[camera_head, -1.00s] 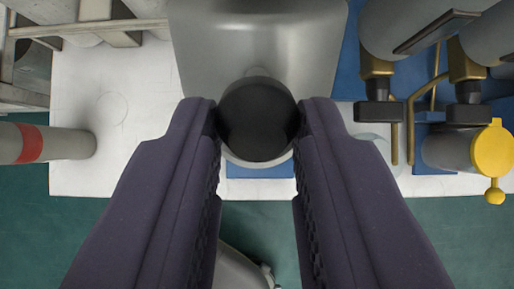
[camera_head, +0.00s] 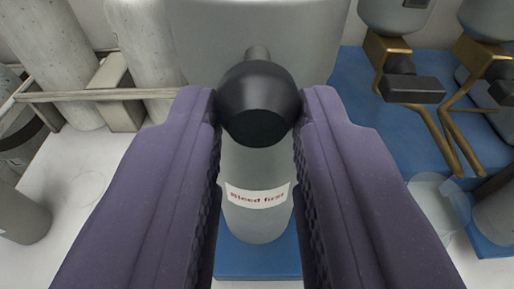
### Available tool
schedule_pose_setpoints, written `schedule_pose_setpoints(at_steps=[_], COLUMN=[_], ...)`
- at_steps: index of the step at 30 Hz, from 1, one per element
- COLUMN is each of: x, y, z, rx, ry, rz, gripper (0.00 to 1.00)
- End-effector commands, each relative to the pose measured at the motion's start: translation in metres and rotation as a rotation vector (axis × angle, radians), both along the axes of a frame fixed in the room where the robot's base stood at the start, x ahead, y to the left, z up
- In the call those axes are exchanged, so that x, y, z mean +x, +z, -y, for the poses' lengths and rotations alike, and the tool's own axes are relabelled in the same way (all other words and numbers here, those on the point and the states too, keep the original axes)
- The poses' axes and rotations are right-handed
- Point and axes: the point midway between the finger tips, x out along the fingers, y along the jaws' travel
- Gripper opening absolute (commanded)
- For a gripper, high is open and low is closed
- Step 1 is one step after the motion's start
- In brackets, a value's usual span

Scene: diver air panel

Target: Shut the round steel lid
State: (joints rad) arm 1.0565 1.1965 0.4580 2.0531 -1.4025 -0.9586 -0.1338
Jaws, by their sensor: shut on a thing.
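My gripper (camera_head: 258,112) is shut on a black knob (camera_head: 258,100), one dark purple finger on each side. A short steel stem (camera_head: 257,52) runs from the knob back to a broad grey steel body (camera_head: 200,45) at the top of the view. This steel part is cut off by the top edge, so I cannot tell how much of it is the round lid or how far open the lid is. Below the knob stands a grey cylinder (camera_head: 256,165) with a white "Bleed first" label (camera_head: 257,195), partly hidden by the fingers.
Pale cylinders (camera_head: 52,60) stand behind a metal rail (camera_head: 85,95) at left. At right are brass pipes (camera_head: 440,135) with black blocks (camera_head: 412,90) on a blue base (camera_head: 365,120). A clear round object (camera_head: 435,195) sits at lower right. The white panel (camera_head: 75,160) at left has free room.

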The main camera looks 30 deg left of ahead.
Motion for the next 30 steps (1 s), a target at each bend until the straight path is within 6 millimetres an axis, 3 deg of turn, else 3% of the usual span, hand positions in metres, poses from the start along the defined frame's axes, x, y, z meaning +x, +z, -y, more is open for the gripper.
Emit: schedule_pose_setpoints(at_steps=[20,21,24,30], x=[-0.0017,-0.0018,-0.0015,-0.0004], y=[-0.0136,-0.0138,-0.0128,-0.0109], z=[0.0026,0.0025,0.0027,0.0029], rx=[0.036,0.036,0.036,0.037], ry=[0.002,0.002,0.001,0.001], rz=[0.046,0.046,0.048,0.052], gripper=[0.0,0.29,0.51,0.51])
